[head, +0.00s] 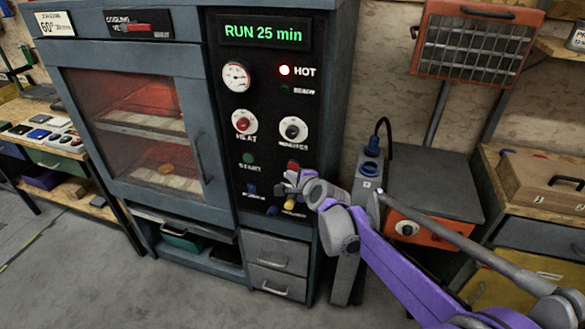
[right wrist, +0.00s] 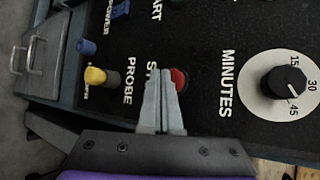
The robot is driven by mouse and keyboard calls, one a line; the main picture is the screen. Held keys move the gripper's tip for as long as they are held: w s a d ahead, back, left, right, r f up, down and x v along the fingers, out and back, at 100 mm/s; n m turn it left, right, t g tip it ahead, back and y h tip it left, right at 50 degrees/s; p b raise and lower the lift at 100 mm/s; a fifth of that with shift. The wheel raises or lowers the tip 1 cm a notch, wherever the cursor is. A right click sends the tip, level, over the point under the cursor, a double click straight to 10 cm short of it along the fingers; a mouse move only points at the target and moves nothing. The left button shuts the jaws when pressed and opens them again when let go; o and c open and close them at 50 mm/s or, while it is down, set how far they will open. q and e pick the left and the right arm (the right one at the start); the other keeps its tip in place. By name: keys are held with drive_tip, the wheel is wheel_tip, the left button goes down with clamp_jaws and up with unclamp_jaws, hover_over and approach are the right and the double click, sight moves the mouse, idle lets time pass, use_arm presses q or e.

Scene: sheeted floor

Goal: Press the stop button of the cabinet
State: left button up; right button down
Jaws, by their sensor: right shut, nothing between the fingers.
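The blue-grey cabinet (head: 215,110) has a black control panel whose display (head: 263,33) reads RUN 25 min. The red stop button (head: 293,165) is low on the panel, right of the green start button (head: 248,158). My right gripper (head: 284,183) is at the panel just below the stop button, shut and empty. In the right wrist view its fingertips (right wrist: 163,72) are beside the red button (right wrist: 179,79) and cover part of its label. I cannot tell whether they touch it. My left gripper is not in view.
The heat knob (head: 244,121) and minutes knob (head: 293,129) are above the buttons. A yellow plug (right wrist: 95,76) and blue knobs are near the fingers.

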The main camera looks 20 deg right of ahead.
drive_tip(key=shift+w+d, duration=0.1)
drive_tip(key=shift+w+d, duration=0.15)
drive_tip(key=shift+w, duration=0.15)
drive_tip(key=shift+w+d, duration=0.25)
drive_tip(key=shift+w, duration=0.05)
idle(0.9)
idle(0.3)
drive_tip(key=shift+s+a, duration=0.45)
drive_tip(key=shift+s, duration=0.25)
drive_tip(key=s+a, duration=0.2)
drive_tip(key=s, duration=0.2)
drive_tip(key=shift+s+a+b, duration=0.1)
drive_tip(key=shift+a+b, duration=0.3)
idle(0.5)
